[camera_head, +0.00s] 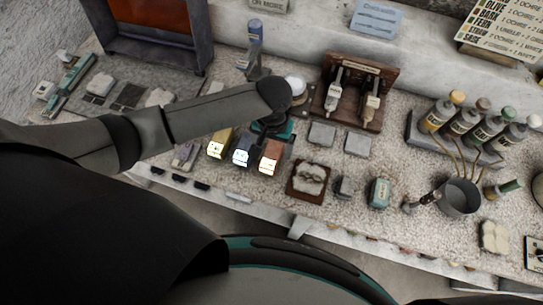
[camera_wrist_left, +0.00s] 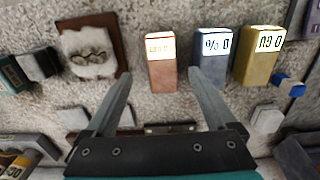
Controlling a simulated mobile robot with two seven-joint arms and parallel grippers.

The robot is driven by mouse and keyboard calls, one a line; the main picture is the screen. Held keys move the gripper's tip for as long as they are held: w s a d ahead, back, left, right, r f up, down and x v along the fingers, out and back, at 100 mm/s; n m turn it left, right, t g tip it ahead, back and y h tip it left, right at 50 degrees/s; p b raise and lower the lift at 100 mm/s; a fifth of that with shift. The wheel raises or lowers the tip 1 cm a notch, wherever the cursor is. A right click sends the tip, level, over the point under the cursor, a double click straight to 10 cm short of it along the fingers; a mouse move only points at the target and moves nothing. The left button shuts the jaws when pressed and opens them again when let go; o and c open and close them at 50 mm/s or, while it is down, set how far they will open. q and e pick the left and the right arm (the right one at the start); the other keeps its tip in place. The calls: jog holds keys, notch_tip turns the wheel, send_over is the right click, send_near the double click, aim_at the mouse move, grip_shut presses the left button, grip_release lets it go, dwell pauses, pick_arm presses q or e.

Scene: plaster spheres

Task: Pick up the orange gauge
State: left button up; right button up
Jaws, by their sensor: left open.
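The orange gauge (camera_head: 270,158) is a small copper-orange block with a bright display, at the right end of a row of three. In the left wrist view the orange gauge (camera_wrist_left: 161,75) stands upright, centred between the fingertips in the picture. My left gripper (camera_wrist_left: 159,73) is open and empty, its two fingers apart. In the head view my left gripper (camera_head: 272,128) is just behind the gauge, its fingers mostly hidden by the wrist. I cannot tell how far it is above the bench. My right gripper is not in view.
A blue-grey gauge (camera_head: 243,151) and a yellow gauge (camera_head: 219,144) stand close beside the orange one. A brown tray with a plaster piece (camera_head: 308,179) lies to the right. Behind stand a wooden rack (camera_head: 352,95) and a blue-topped instrument (camera_head: 254,45).

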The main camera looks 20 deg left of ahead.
aim_at(271, 156)
pick_arm(q)
jog(key=f, duration=0.2)
jog(key=f+b, duration=0.1)
jog(key=f, duration=0.2)
jog(key=shift+s+a+f, duration=0.2)
jog(key=shift+f, duration=0.15)
grip_shut()
dwell(0.5)
